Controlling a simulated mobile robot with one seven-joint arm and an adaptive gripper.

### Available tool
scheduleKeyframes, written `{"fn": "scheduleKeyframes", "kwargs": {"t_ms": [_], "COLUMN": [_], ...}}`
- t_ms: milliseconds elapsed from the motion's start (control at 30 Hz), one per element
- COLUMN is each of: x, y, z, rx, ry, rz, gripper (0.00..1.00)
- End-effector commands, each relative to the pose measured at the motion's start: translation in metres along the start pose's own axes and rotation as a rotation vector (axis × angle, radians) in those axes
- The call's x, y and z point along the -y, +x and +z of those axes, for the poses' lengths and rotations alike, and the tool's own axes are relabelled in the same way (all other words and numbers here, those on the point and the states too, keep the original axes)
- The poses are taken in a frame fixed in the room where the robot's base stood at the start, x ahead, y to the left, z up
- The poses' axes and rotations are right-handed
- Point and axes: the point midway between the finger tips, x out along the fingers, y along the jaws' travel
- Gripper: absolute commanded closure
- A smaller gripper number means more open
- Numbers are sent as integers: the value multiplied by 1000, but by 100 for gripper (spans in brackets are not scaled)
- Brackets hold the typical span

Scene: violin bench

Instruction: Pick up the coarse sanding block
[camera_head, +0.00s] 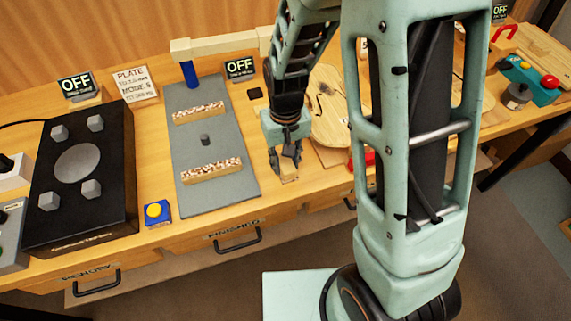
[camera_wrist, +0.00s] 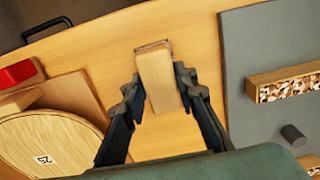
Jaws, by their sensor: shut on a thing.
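A pale wooden block with a thin brown edge at its far end sits between the fingers of my gripper (camera_wrist: 158,95) in the wrist view. It looks like the sanding block (camera_wrist: 159,78), but no grit marking can be read on it. In the head view my gripper (camera_head: 286,168) points down at the bench front, right of the grey board, with part of the block showing below the fingers. The fingers are shut on the block's sides. I cannot tell whether the block touches the bench top.
A grey board (camera_head: 215,142) with two speckled-faced strips and a peg lies left of my gripper. A violin plate (camera_head: 328,115) lies to the right, near a red item (camera_wrist: 17,73). A black panel with knobs (camera_head: 78,215) is far left. Drawers with handles line the bench front.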

Motion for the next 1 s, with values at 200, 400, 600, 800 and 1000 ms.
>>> {"fn": "scheduleKeyframes", "kwargs": {"t_ms": [200,400,600,800,1000], "x": [0,0,0,-20,-50], "y": [-1,-10,-32,-74,-105], "z": [0,0,-1,21,54], "rx": [-1,-1,-2,-2,-1], "ry": [0,0,1,5,8], "rz": [0,0,0,0,0], "gripper": [99,99,99,99,99]}}
